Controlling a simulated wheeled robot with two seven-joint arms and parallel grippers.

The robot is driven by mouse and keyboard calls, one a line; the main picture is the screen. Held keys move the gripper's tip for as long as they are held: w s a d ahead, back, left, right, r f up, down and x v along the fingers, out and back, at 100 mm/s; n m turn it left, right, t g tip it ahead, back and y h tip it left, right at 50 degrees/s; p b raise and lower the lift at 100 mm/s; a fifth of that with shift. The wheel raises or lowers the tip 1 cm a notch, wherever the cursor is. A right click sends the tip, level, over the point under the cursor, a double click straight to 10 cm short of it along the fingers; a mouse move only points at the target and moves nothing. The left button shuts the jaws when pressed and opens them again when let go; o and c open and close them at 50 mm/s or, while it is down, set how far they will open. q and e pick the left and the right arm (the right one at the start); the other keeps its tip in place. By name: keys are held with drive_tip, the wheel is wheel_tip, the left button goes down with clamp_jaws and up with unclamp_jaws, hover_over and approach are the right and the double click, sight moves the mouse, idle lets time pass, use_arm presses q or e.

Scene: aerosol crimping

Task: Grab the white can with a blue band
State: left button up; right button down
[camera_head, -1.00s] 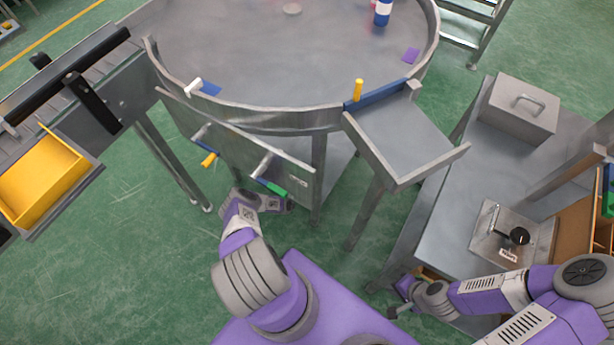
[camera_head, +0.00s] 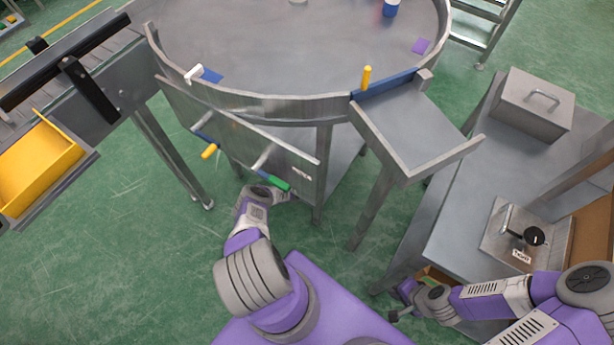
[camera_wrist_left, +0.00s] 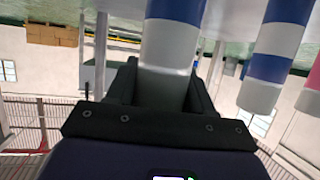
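In the left wrist view, a white can with a blue band (camera_wrist_left: 168,45) stands between the two dark fingers of my left gripper (camera_wrist_left: 160,88). One finger is on each side of it; whether they touch the can is unclear. In the head view the left gripper is hidden beneath the hanging metal panel (camera_head: 235,130). A blue-and-white can (camera_head: 391,9) is cut off at the top, on the round table. My right gripper (camera_head: 400,300) is small and low beside the right workbench; its opening is unclear.
In the head view, the round table (camera_head: 300,60) joins a chute (camera_head: 415,125). A yellow bin (camera_head: 38,165) is left; a workbench (camera_head: 450,190) is right.

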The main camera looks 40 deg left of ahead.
use_arm(q)
clamp_jaws()
drive_tip(key=shift+r, duration=0.1)
